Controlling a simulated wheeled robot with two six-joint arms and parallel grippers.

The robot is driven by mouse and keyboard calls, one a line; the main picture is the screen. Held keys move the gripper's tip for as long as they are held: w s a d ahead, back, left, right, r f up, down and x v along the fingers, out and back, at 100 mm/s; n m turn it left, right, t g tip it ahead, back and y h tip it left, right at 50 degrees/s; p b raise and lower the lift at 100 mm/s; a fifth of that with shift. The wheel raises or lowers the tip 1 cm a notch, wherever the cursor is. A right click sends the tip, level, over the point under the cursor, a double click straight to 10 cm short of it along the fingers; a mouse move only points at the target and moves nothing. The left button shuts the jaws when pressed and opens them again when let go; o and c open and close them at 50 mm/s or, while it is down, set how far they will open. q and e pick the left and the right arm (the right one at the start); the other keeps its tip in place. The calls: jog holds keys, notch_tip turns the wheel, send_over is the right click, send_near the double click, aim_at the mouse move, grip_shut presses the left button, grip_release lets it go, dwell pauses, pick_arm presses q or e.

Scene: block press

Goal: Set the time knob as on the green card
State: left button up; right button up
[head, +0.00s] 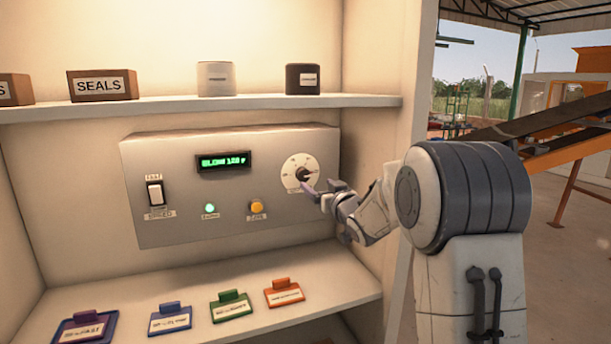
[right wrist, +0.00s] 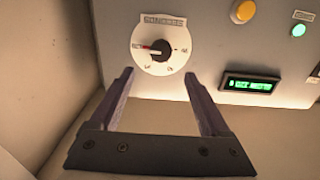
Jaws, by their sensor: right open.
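The time knob (head: 303,174) is a black pointer knob on a round white dial at the right of the grey panel. In the right wrist view, which is upside down, the knob (right wrist: 160,47) lies beyond my fingertips, its pointer toward the picture's left. My right gripper (head: 320,187) is open and empty in front of the dial; its two fingers (right wrist: 159,76) also show apart in the right wrist view. The green card (head: 231,307) lies on the lower shelf, its print too small to read. My left gripper is out of view.
The panel (head: 270,148) has a lit green display (head: 223,162), a rocker switch (head: 155,194), a green lamp (head: 210,208) and a yellow button (head: 257,207). Purple (head: 86,327), blue (head: 170,319) and orange (head: 284,292) cards lie beside the green one. Boxes stand on the upper shelf (head: 200,105).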

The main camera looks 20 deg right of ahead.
aim_at(304, 175)
jog(key=w+p, duration=0.3)
jog(key=w, duration=0.5)
jog(key=shift+w+a+p, duration=0.2)
jog(key=shift+p, duration=0.2)
jog(key=shift+w, duration=0.4)
